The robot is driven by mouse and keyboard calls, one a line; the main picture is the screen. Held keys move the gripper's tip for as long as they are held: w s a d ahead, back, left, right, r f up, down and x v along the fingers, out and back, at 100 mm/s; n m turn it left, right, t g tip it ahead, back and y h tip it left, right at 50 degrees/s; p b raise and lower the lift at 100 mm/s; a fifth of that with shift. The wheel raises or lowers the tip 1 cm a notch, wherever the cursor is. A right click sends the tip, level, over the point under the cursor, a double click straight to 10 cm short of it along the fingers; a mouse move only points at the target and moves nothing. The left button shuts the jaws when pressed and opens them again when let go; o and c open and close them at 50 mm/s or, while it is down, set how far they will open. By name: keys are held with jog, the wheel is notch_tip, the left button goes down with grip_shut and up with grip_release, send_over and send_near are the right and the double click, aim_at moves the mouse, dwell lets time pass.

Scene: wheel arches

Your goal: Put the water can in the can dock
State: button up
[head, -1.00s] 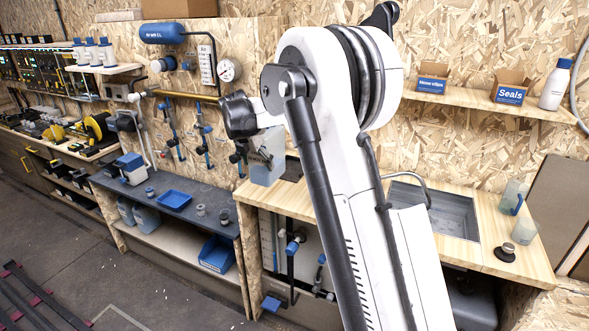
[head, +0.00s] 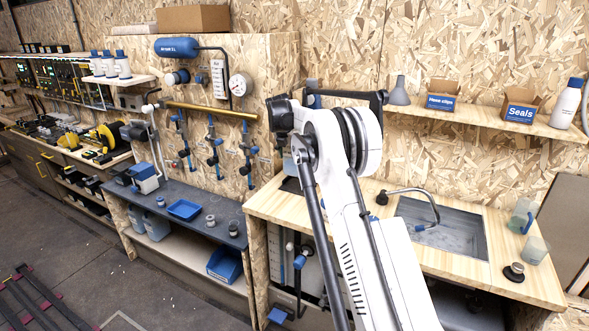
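My raised white arm fills the middle of the head view, and my gripper is hidden behind it. A small pale bluish patch (head: 289,166) shows beside the arm above the left end of the wooden counter. It may be part of the water can, but too little shows to tell whether it is held or standing. A dark flat patch (head: 291,186) lies on the counter just below it, mostly covered by my arm. I cannot tell whether it is the can dock. Translucent bluish cans (head: 156,226) stand on the low shelf at the left.
The wooden counter (head: 268,203) holds a sink (head: 455,238) with a curved tap, clear jugs (head: 535,250) and a dark round fitting (head: 514,271). The dark bench (head: 205,228) carries a blue tray (head: 185,209). A wall shelf (head: 475,118) holds boxes and a bottle.

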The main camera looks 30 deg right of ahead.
aim_at(294, 167)
jog(key=shift+w+d+r, duration=0.1)
jog(key=shift+w+d, duration=0.3)
jog(key=shift+d, duration=0.15)
jog(key=shift+w+d+f, duration=0.15)
jog(key=shift+d+f, duration=0.05)
jog(key=shift+f, duration=0.05)
jog(key=shift+a+f+p, duration=0.1)
jog(key=shift+f+p, duration=0.45)
jog(key=shift+f, duration=2.75)
jog(key=o, duration=1.9)
jog(key=shift+o, duration=0.2)
